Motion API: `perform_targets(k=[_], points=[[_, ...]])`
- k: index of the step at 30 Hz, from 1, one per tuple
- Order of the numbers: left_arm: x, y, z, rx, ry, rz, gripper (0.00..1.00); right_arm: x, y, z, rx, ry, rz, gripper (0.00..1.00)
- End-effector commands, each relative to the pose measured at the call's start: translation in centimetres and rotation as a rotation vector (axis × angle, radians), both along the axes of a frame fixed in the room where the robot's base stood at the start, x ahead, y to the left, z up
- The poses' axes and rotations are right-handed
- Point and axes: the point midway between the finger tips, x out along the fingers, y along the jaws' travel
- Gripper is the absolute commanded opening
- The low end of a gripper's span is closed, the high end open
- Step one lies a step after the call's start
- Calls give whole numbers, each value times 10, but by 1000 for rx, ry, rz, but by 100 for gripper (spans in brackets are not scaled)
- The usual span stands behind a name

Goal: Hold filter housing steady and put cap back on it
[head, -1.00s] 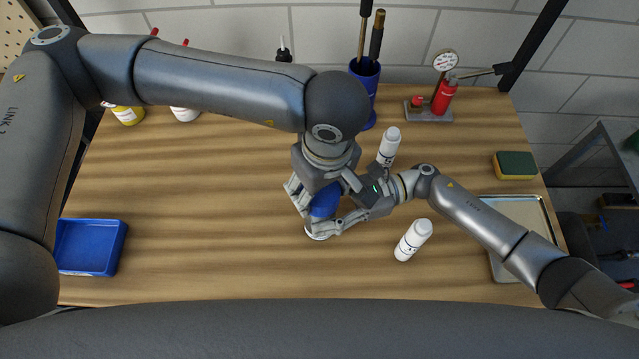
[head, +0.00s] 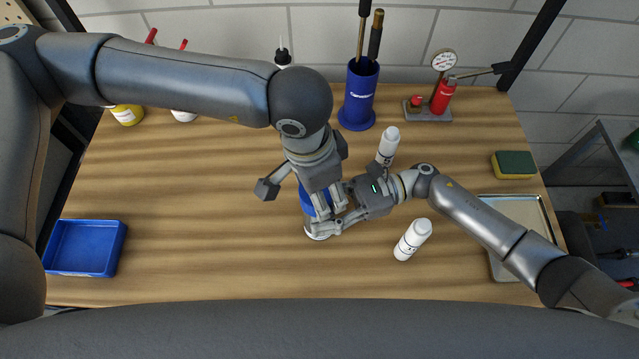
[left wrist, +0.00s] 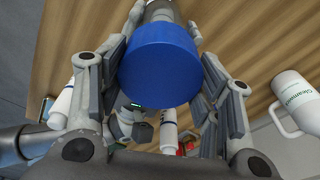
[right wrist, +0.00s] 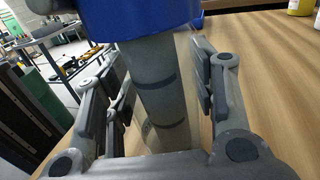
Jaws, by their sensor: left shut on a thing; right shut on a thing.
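The blue cap (head: 306,203) sits at the top of the filter housing, whose pale base (head: 317,233) shows on the table in the head view. In the right wrist view the housing (right wrist: 155,95) is a grey, banded cylinder with the cap (right wrist: 140,15) directly above it. My left gripper (head: 318,200) comes from above and is shut on the cap, which fills the space between its fingers in the left wrist view (left wrist: 160,65). My right gripper (head: 338,212) is shut on the housing from the right. I cannot tell how tightly the cap is seated.
Two white membrane tubes (head: 388,147) (head: 412,240) are close to my right arm. A blue tray (head: 84,248) is at left, a metal tray (head: 538,210) at right. A blue tool holder (head: 359,95), hand pump (head: 440,98) and sponge (head: 514,165) stand farther back. The left-middle table is clear.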

Motion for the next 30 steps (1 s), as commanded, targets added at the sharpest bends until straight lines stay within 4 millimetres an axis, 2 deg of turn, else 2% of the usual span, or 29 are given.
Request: perform_targets(k=[3, 9, 13, 21, 22, 27, 30], points=[[1, 0, 0, -1, 0, -176, 36, 0, 0, 0, -1, -3, 0, 0], [0, 0, 0, -1, -1, -400, 36, 0, 0, -1, -1, -3, 0, 0], [0, 0, 0, -1, -1, -456, 36, 0, 0, 0, -1, -3, 1, 0], [0, 0, 0, -2, -1, -461, 36, 0, 0, -1, -1, -3, 1, 0], [0, 0, 0, -2, -1, -460, 60, 0, 0, -1, -1, -3, 1, 0], [0, 0, 0, -1, -2, -460, 81, 0, 0, -1, -2, -2, 1, 0], [0, 0, 0, -1, -2, -459, 81, 0, 0, -1, -2, -2, 1, 0]])
